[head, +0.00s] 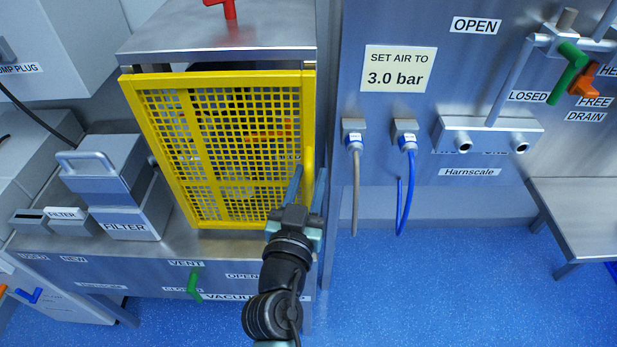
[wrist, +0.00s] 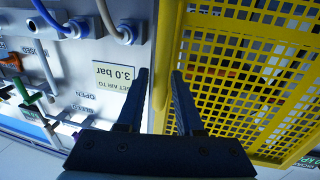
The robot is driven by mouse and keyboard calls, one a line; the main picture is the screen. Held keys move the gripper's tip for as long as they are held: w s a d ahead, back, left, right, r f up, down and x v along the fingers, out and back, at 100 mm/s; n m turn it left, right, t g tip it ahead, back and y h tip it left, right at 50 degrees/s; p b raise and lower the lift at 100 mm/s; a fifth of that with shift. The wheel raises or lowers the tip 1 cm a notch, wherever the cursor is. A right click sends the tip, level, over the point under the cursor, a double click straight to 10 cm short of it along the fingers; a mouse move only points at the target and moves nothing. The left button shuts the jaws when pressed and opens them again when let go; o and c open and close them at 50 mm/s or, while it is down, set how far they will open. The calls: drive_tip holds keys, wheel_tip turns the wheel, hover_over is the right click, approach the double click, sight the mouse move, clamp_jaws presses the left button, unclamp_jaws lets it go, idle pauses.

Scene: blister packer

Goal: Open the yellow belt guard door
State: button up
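The yellow belt guard door (head: 182,141) is a mesh panel in a yellow frame on the front of the metal housing. It looks shut, or nearly so. Its upright yellow handle (head: 308,160) is on the right edge. In the wrist view the handle (wrist: 164,85) passes between the fingers of my gripper (wrist: 160,74), with the door mesh (wrist: 245,70) to the right. My gripper (head: 306,188) is open around the lower part of the handle. A gap shows between the left finger and the handle; whether the right finger touches it I cannot tell.
A steel panel with a "3.0 bar" sign (head: 395,82) and two hoses, grey (head: 355,190) and blue (head: 407,185), stands right of the door. A grey filter box (head: 115,185) is to the left. A green valve lever (head: 194,286) sits below. Blue floor (head: 430,290) is clear at right.

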clamp_jaws()
idle(1.1)
